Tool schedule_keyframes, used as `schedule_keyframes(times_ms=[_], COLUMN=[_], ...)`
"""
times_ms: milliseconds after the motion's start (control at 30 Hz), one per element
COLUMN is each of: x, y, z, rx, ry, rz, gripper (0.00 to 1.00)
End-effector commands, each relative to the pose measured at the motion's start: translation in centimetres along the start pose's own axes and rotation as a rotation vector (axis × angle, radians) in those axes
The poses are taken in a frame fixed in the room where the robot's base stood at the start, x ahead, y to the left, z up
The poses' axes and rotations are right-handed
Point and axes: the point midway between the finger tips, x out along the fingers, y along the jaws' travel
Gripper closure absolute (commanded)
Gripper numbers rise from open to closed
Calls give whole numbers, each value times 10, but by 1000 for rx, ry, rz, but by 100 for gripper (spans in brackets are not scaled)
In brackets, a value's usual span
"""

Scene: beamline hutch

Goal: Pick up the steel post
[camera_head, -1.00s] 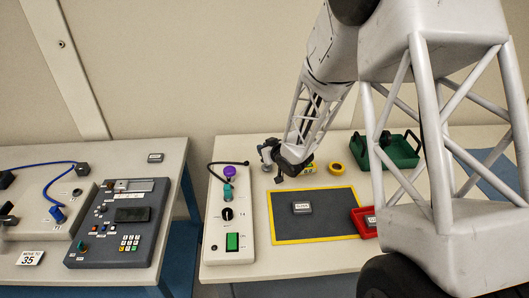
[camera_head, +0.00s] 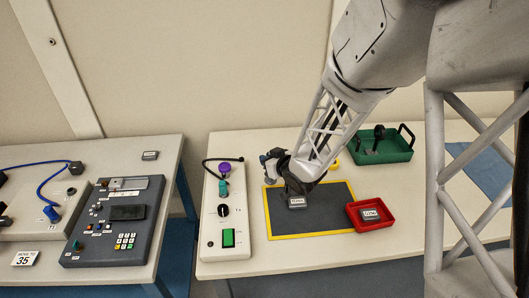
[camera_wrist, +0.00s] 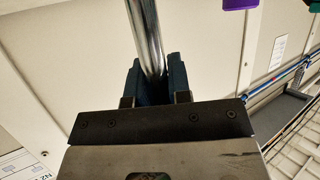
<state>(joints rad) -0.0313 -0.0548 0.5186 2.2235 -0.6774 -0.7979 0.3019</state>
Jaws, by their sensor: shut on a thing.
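The steel post (camera_wrist: 143,28) shows in the wrist view as a bright round metal rod. It runs from the top edge down between the two dark jaws of my gripper (camera_wrist: 156,84). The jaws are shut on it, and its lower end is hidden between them. In the head view my gripper (camera_head: 292,184) is a dark shape over the yellow-edged grey mat (camera_head: 320,220), close behind a small labelled block. I cannot make out the post in the head view.
The labelled block (camera_head: 297,202) lies on the mat. A red tray (camera_head: 388,223) overlaps the mat's right edge, and a green tray (camera_head: 398,153) stands behind. A white control box (camera_head: 213,242) is left of the mat. A grey panel (camera_head: 140,240) sits on the left table.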

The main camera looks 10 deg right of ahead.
Motion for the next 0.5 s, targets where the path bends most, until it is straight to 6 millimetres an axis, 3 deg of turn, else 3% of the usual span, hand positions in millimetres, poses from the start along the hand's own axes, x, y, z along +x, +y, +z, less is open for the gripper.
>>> schedule_keyframes(times_ms=[200, 500], x=[-20, -30], y=[-9, -13], z=[6, 9], rx=[0, 0], ry=[0, 0], rz=[0, 0], gripper=[100, 100])
